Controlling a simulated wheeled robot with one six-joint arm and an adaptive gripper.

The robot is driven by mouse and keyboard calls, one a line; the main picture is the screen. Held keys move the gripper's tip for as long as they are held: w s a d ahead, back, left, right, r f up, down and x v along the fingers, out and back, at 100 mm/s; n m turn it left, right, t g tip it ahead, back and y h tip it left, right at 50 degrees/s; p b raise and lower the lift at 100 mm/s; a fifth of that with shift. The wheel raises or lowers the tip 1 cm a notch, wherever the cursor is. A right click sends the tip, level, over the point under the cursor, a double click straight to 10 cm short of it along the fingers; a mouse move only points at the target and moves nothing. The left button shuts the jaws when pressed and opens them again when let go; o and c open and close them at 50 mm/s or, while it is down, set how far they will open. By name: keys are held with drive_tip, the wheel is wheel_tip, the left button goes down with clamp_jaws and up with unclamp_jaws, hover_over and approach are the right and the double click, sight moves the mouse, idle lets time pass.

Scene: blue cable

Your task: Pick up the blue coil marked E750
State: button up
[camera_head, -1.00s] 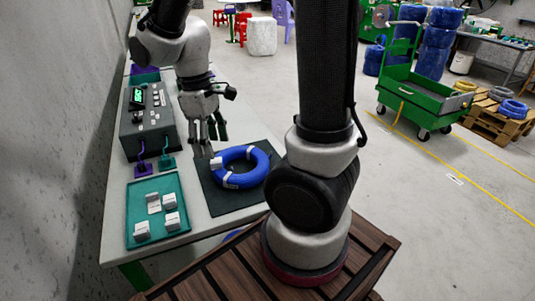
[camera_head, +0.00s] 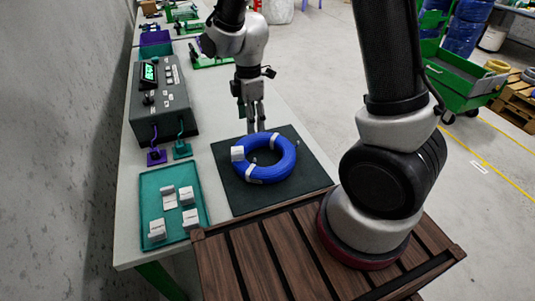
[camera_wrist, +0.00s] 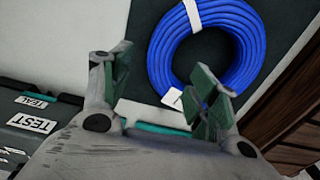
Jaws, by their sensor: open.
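A blue coil (camera_head: 270,161) with white bands and a white tag lies flat on a dark mat (camera_head: 238,201) on the bench; any marking on the tag is too small to read. My gripper (camera_head: 256,124) points down just behind the coil's far rim in the head view. In the wrist view the coil (camera_wrist: 247,45) is at the upper right, and my gripper (camera_wrist: 158,88) shows its two fingers spread apart with nothing between them. The right finger overlaps the picture of the coil's near edge; I cannot tell whether they touch.
A teal tray (camera_head: 154,183) with several small white blocks stands at the left. A grey tester box (camera_head: 160,101) with a lit display is behind it, with purple and teal clips in front. A green cart (camera_head: 455,75) stands on the floor at the right.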

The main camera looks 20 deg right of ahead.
sight(255, 137)
drive_tip(key=f, duration=0.8)
drive_tip(key=shift+s+d, duration=0.15)
drive_tip(key=shift+d, duration=0.2)
drive_tip(key=shift+r, duration=0.1)
clamp_jaws()
